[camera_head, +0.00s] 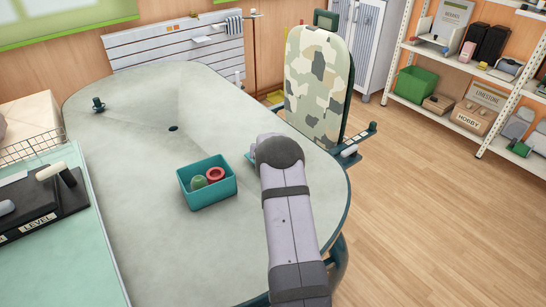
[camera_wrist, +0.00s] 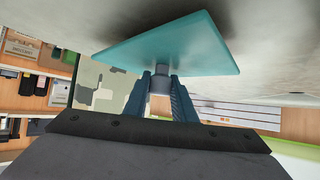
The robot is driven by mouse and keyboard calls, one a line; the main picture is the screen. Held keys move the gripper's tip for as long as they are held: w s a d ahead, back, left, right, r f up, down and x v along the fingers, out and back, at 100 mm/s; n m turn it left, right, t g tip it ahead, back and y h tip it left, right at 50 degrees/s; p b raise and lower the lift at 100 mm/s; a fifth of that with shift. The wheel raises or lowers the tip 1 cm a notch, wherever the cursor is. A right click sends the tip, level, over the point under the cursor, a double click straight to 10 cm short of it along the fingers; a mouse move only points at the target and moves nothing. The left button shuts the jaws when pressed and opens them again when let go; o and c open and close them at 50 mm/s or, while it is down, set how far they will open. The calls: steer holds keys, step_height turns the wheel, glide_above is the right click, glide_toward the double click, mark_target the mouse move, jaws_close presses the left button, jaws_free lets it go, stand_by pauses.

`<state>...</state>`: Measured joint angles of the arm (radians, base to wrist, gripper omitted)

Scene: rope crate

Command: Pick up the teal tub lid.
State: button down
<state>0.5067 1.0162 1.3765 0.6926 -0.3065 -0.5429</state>
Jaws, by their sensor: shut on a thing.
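The teal tub lid (camera_wrist: 170,45) is a flat teal panel with a small round grey knob, and it fills the upper middle of the wrist view. My gripper (camera_wrist: 160,82) is shut on the knob. In the head view only a small teal edge of the lid (camera_head: 250,157) shows, beside my arm's end; my arm hides the rest and the gripper. A teal tub (camera_head: 208,195) stands open on the grey table, left of my arm. Inside it are a green item (camera_head: 199,182) and a red ring-shaped item (camera_head: 216,174).
The grey table (camera_head: 140,180) is mostly clear, with a dark hole (camera_head: 173,128) and a small dark fitting (camera_head: 98,104) at the far left. A camouflage-patterned chair (camera_head: 318,85) stands behind the right edge. Shelves (camera_head: 470,90) are at the right.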

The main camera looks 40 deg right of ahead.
steer(key=shift+r+p, duration=1.5)
steer(key=shift+r, duration=0.15)
